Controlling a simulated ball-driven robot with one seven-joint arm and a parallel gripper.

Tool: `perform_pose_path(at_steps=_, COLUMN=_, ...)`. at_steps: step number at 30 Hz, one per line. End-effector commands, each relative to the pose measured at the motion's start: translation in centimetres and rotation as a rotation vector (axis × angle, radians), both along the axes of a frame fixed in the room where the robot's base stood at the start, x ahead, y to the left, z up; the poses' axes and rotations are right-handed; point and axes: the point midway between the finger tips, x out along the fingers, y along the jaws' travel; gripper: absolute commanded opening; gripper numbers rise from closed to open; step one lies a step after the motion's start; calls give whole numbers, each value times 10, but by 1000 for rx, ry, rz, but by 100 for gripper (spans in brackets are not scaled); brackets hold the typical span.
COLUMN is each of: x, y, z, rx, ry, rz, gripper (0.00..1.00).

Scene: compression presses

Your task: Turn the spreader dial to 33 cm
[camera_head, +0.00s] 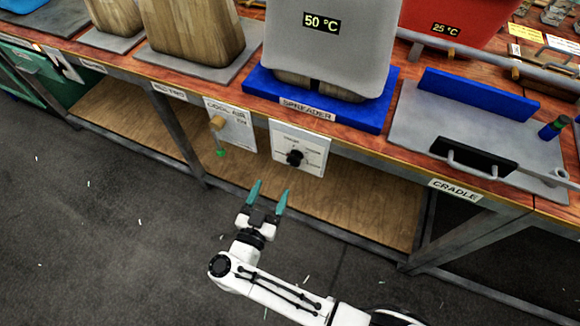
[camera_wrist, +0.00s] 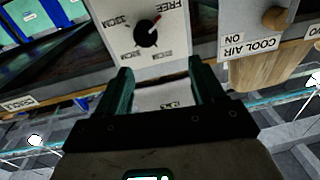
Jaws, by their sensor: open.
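The spreader dial (camera_head: 294,157) is a black knob on a white plate (camera_head: 315,160) hung at the bench's front edge, below the SPREADER label (camera_head: 307,109). In the wrist view the dial (camera_wrist: 146,37) appears upside down. Its red pointer mark is turned toward the FREE label (camera_wrist: 175,8). Other cm labels sit around the knob, but their numbers are hard to read. My gripper (camera_head: 270,187) is open and empty, below the dial and apart from it. Its teal fingers (camera_wrist: 160,72) point toward the plate in the wrist view.
A COOL AIR ON plate (camera_head: 232,125) with a wooden knob (camera_head: 217,123) hangs left of the dial; it is close to the fingers in the wrist view (camera_wrist: 250,45). The blue spreader base (camera_head: 365,118) lies above. A wooden shelf (camera_head: 350,205) runs below.

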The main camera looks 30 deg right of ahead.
Motion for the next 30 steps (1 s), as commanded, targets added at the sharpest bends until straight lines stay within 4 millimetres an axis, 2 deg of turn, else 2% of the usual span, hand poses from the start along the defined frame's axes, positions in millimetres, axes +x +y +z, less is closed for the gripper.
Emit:
perform_pose_path(at_steps=4, x=-12, y=-1, z=-8, rx=-9, ry=47, rz=-71, gripper=68)
perform_pose_path(at_steps=8, x=-10, y=-8, z=-9, rx=-10, ry=55, rz=-84, gripper=68)
perform_pose_path(at_steps=21, x=36, y=-67, z=-8, rx=-9, ry=50, rz=-83, gripper=68)
perform_pose_path(at_steps=30, x=52, y=-86, z=-9, rx=-9, ry=51, rz=-80, gripper=68)
